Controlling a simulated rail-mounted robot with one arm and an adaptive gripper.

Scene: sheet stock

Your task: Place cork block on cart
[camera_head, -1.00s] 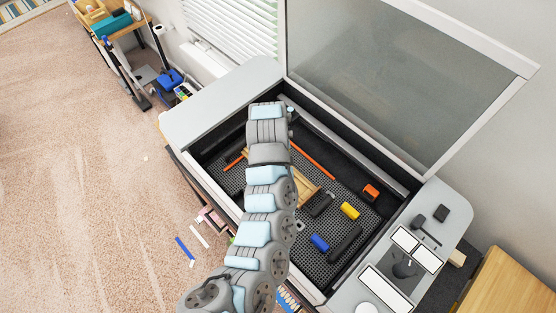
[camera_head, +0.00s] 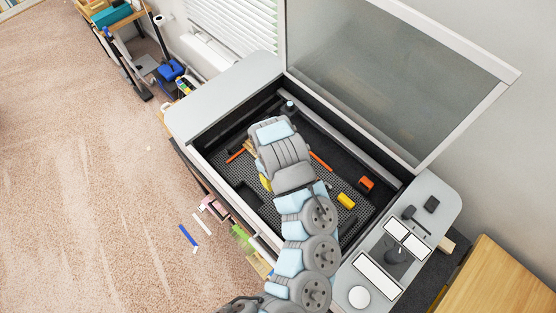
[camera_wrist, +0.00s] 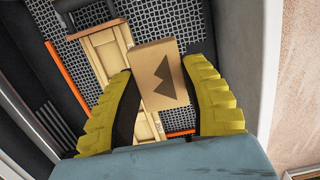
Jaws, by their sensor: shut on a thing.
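In the head view my arm hides the block, and only a bit of yellow finger (camera_head: 265,183) shows. A wooden-topped cart (camera_head: 110,17) with a teal item on it stands at the upper left, partly cut off.
The machine's walls (camera_head: 228,225) surround the bed, and its glass lid (camera_head: 390,75) stands open behind. An orange block (camera_head: 366,184) and a yellow piece (camera_head: 346,201) lie on the bed. Blue and white strips lie on the carpet, otherwise largely clear between machine and cart.

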